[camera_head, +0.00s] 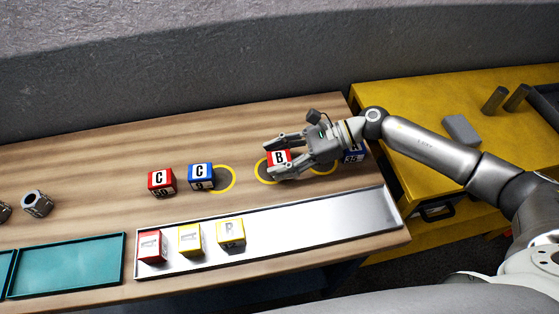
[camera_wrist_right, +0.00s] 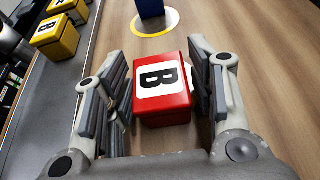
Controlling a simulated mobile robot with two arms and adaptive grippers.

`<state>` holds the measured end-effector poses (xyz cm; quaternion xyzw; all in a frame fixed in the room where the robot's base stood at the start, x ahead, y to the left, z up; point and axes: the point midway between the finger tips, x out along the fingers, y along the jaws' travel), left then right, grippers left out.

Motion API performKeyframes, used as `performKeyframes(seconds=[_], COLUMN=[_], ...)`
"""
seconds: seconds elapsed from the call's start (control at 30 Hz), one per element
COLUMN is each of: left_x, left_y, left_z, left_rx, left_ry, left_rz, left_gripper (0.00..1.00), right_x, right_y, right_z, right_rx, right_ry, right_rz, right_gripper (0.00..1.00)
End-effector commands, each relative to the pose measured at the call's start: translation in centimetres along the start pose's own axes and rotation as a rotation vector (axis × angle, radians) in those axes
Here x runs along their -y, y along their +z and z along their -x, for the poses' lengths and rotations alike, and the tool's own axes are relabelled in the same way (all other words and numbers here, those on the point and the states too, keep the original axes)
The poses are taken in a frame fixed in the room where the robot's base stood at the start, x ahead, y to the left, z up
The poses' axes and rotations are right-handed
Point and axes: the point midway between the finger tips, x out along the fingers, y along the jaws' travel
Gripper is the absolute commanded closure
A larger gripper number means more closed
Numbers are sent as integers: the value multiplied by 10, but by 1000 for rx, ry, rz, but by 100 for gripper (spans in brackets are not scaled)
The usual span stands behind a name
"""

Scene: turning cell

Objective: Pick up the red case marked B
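The red case marked B (camera_head: 279,159) stands on the wooden table, at a yellow ring (camera_head: 262,172). In the right wrist view the red case (camera_wrist_right: 162,90) sits upright between the two fingers of my right gripper (camera_wrist_right: 160,95). The fingers are spread to either side of it. A gap shows on the left, and the right finger is very close; I cannot tell whether it touches. In the head view my right gripper (camera_head: 284,157) reaches in from the right, a finger on each side of the case. My left gripper is not in view.
A red C case (camera_head: 162,182) and a blue C case (camera_head: 200,177) stand to the left. A metal tray (camera_head: 320,220) in front holds one red and two yellow cases. A blue case (camera_head: 354,154) is partly hidden behind my right arm. Teal trays (camera_head: 68,265) lie front left.

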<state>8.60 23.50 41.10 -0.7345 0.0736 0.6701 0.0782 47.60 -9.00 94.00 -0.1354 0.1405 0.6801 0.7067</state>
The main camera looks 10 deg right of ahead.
Motion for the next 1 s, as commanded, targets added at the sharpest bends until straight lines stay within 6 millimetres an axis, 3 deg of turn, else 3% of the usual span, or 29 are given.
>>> performKeyframes(seconds=[0.03,0.27,0.67,0.83,1.0], left_x=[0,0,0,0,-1], left_y=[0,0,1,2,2], left_z=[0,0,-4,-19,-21], left_rx=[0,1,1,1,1], left_ry=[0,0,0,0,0], left_rz=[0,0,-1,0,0], left_gripper=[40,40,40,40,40], right_x=[0,0,1,1,-21], right_y=[0,0,6,26,55], right_z=[0,0,3,11,15], right_rx=[0,0,2,1,0], right_ry=[0,0,-1,-2,0], right_rz=[0,0,3,8,6], right_gripper=[60,89,89,89,89])
